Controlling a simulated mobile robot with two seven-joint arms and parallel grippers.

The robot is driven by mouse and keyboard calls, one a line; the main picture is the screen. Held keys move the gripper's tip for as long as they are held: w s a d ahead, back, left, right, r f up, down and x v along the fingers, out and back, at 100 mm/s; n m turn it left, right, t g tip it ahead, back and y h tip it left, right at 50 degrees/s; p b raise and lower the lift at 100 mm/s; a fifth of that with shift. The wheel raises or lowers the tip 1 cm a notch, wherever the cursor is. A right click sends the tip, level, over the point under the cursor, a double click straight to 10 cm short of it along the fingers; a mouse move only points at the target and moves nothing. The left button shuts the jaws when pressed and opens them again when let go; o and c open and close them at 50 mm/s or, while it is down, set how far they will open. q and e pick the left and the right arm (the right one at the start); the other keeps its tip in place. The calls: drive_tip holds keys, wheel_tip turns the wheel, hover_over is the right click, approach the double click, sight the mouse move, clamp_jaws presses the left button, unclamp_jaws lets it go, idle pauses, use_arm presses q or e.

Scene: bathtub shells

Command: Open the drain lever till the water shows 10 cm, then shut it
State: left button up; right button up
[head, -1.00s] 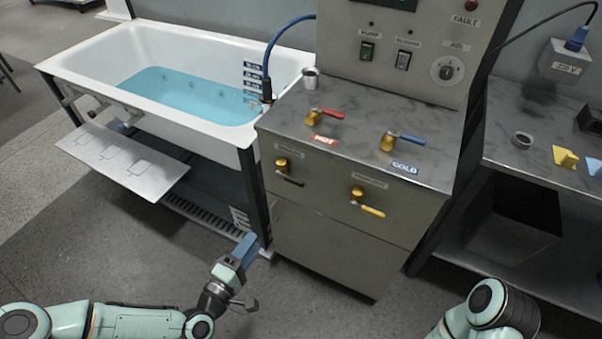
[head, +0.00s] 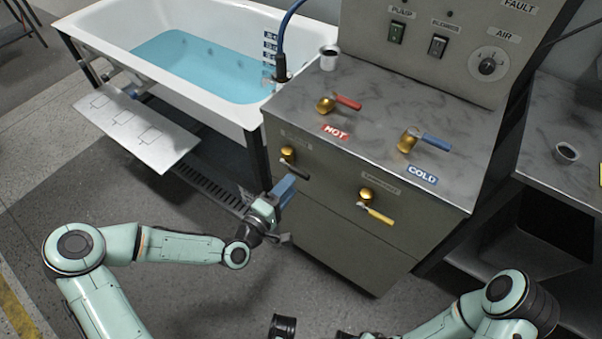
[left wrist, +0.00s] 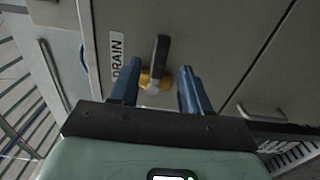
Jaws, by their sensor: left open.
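The drain lever (head: 294,169) has a black handle on a brass valve, on the upper left of the cabinet front. In the left wrist view the black handle (left wrist: 161,52) stands beside the DRAIN label (left wrist: 117,58). My left gripper (head: 290,209) is open, just below and in front of the lever. In the left wrist view its blue fingers (left wrist: 157,90) lie on either side of the brass valve, with no visible contact. Blue water (head: 195,62) stands in the white tub (head: 107,29). The level marks (head: 270,50) at its right end are too small to read.
A second lever with a yellow handle (head: 377,215) is to the right on the cabinet front. Red (head: 347,102) and blue (head: 436,142) handles sit on top, with a metal cup (head: 329,58). A white step panel (head: 137,129) juts out left of the cabinet.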

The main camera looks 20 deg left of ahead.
sight(299, 175)
use_arm(q)
drive_tip(key=b+x, duration=0.1)
drive_tip(key=x, duration=0.5)
drive_tip(key=shift+w+d, duration=0.1)
drive_tip(key=shift+w, duration=0.1)
use_arm(e)
drive_tip(key=shift+w+d+f+t, duration=0.15)
drive_tip(key=shift+w+d+f, duration=0.1)
drive_tip(key=shift+w+f, duration=0.2)
drive_tip(key=shift+w+d+f+t, duration=0.2)
drive_tip(key=shift+w+f, duration=0.1)
drive_tip(key=shift+w, duration=0.2)
use_arm(q)
drive_tip(key=shift+c, duration=0.3)
clamp_jaws()
